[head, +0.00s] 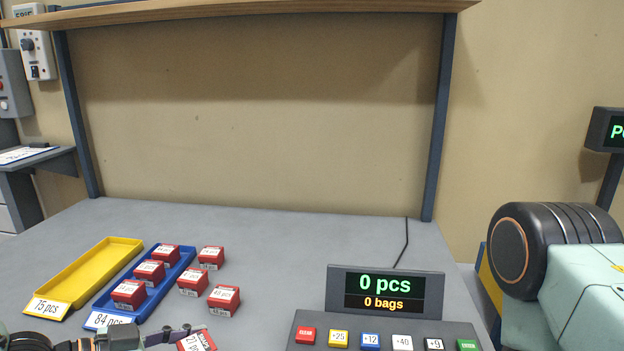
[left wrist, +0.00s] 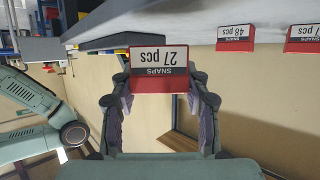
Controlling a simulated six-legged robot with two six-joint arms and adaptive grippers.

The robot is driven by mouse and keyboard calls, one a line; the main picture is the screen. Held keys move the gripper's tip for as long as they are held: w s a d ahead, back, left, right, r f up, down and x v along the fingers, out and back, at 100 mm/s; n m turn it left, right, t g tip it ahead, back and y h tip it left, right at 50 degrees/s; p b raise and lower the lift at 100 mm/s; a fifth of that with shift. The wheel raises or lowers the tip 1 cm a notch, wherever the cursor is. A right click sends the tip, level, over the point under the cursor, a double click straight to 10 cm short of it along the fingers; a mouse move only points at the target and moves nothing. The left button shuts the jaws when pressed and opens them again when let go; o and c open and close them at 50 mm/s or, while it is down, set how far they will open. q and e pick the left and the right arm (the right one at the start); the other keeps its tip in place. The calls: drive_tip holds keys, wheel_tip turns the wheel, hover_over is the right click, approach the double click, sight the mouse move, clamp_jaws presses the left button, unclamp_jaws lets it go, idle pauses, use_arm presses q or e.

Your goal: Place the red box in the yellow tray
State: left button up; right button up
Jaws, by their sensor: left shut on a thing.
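The yellow tray (head: 88,274) lies empty at the left of the table in the head view, with a "75 pcs" label at its near end. My left gripper (head: 178,338) is at the bottom edge of the head view, nearer than the trays and to their right. It is shut on a red box (head: 198,342) with a white "27 pcs" label, partly cut off by the frame edge. In the left wrist view the red box (left wrist: 159,80) sits between the fingertips, its label upside down. My right gripper is not in view.
A blue tray (head: 186,259), labelled "84 pcs", lies right beside the yellow tray and holds three red boxes. Three more red boxes (head: 211,257) stand on the table to its right. A counter display (head: 385,292) and button panel (head: 385,333) stand at front right. The back middle is clear.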

use_arm(q)
drive_tip(key=s, duration=0.1)
drive_tip(key=s+f+g, duration=0.1)
drive_tip(key=shift+s+d+m+h, duration=0.15)
drive_tip(key=shift+s+m+h, duration=0.15)
drive_tip(key=shift+s+m, duration=0.1)
drive_tip(key=shift+s+a+f+t, duration=0.2)
drive_tip(key=shift+s+f+t, duration=0.05)
drive_tip(key=shift+f+t, duration=0.05)
drive_tip(key=shift+w+r, duration=0.1)
drive_tip(key=shift+w, duration=0.05)
drive_tip(key=shift+w+d+r+g, duration=0.2)
drive_tip(key=shift+w+r+g, duration=0.05)
drive_tip(key=shift+g, duration=0.15)
drive_tip(key=w+a+r+n+t+y, duration=0.3)
drive_tip(key=w+a+n+y, duration=0.2)
drive_tip(key=w, duration=0.2)
drive_tip(key=w+a+r+n+t+y, duration=0.3)
drive_tip(key=w+a+r+n+y, duration=0.1)
drive_tip(key=w, duration=0.4)
drive_tip(key=shift+a+r+n+y, duration=0.25)
drive_tip(key=shift+a+n+y, duration=0.25)
drive_tip(key=shift+a, duration=0.15)
drive_tip(key=shift+f, duration=0.1)
